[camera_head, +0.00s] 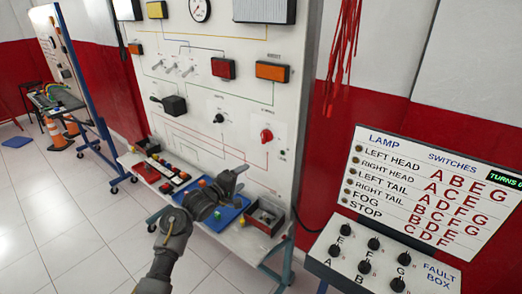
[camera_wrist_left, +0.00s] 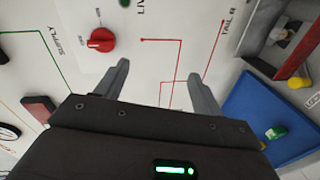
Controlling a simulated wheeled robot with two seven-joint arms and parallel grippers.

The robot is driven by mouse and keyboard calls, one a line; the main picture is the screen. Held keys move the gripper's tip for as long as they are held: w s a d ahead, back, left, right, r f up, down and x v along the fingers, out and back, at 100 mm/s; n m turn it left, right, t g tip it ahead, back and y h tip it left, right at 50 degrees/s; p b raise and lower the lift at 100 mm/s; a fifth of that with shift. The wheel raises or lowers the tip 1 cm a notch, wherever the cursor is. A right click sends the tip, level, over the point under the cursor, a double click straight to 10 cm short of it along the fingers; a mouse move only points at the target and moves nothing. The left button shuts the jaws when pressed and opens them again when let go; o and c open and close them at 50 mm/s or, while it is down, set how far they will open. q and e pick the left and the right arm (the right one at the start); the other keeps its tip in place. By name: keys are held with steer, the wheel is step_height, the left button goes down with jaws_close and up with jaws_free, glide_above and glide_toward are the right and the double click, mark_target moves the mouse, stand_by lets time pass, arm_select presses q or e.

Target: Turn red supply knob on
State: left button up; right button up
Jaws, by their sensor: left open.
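The red supply knob (camera_head: 266,135) sits on the lower right of the white upright panel (camera_head: 222,150). In the left wrist view the red knob (camera_wrist_left: 101,40) shows at the upper left, with small marks beside it too small to read surely. My left gripper (camera_head: 238,181) is in front of the panel, below and left of the knob in the head view. In the left wrist view its two fingers (camera_wrist_left: 159,72) stand apart with nothing between them, and the knob lies outside them, beyond the left finger. My right gripper is not in view.
A black knob (camera_head: 218,118) and a black lever box (camera_head: 174,105) are on the panel. A fault box (camera_head: 375,262) stands at the lower right.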

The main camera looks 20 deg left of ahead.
arm_select(q)
steer(key=n+t+h, duration=0.1)
steer(key=h, duration=0.1)
glide_toward(263, 139)
steer(key=s, duration=0.2)
steer(key=x, duration=0.3)
steer(key=p+x, duration=0.1)
steer(key=x, duration=0.2)
steer(key=a+x, duration=0.1)
steer(key=x, duration=0.1)
steer(key=shift+w+d+r+p, duration=0.2)
steer(key=shift+w+p, duration=0.2)
steer(key=shift+w, duration=0.15)
steer(key=shift+x, duration=0.9)
steer(key=shift+f, duration=0.1)
steer(key=c, duration=1)
